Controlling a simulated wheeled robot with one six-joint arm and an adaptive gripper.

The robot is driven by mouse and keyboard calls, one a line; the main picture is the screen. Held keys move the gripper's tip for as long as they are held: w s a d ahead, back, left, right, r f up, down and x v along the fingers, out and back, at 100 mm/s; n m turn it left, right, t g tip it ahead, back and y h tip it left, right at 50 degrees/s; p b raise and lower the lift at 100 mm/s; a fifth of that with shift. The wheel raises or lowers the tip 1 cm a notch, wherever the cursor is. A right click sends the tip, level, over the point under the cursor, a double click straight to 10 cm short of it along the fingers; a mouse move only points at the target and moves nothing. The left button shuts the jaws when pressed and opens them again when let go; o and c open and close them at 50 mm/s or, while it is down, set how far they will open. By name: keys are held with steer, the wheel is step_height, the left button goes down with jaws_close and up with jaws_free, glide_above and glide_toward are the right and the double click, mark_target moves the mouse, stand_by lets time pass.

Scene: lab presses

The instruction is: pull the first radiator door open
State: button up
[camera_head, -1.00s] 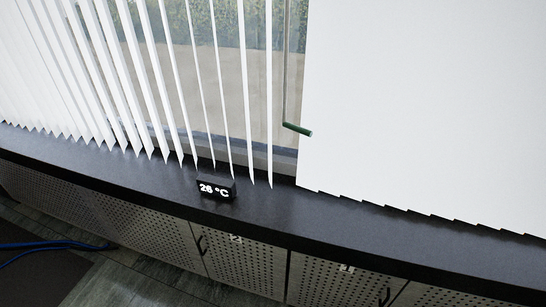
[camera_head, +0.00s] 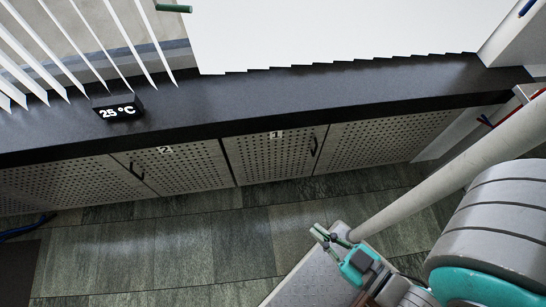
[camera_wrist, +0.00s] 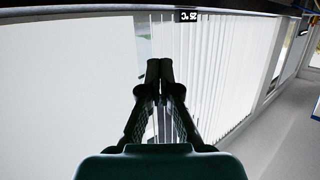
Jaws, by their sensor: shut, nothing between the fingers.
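The first radiator door (camera_head: 268,157) is a grey perforated panel under the dark sill, marked "1" near its top edge. It looks closed, flush with its neighbours. Its dark upright handle (camera_head: 314,147) is near the right edge of the panel. My gripper (camera_head: 324,236) is low in the head view, right of and below this door and apart from it. In the wrist view my gripper (camera_wrist: 159,69) has its two dark fingers together with nothing between them. Neither the door nor its handle can be made out in the wrist view.
Radiator door 2 (camera_head: 180,166) is left of door 1, with its own handle. The dark sill (camera_head: 230,98) juts above the doors and carries a temperature display (camera_head: 118,108). White blinds (camera_head: 300,35) hang above. Tiled floor (camera_head: 235,230) is clear before the doors.

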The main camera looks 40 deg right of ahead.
steer(key=o, duration=0.7)
steer(key=shift+c, duration=0.2)
steer(key=m+g+h, duration=0.2)
steer(key=m+g, duration=0.3)
steer(key=g, duration=0.6)
glide_above(314, 155)
steer(key=s+a, duration=0.1)
steer(key=s, duration=0.2)
step_height(314, 155, down, 30)
steer(key=x, duration=1.1)
steer(key=shift+s+a, duration=0.15)
steer(key=shift+a, duration=0.05)
jaws_close()
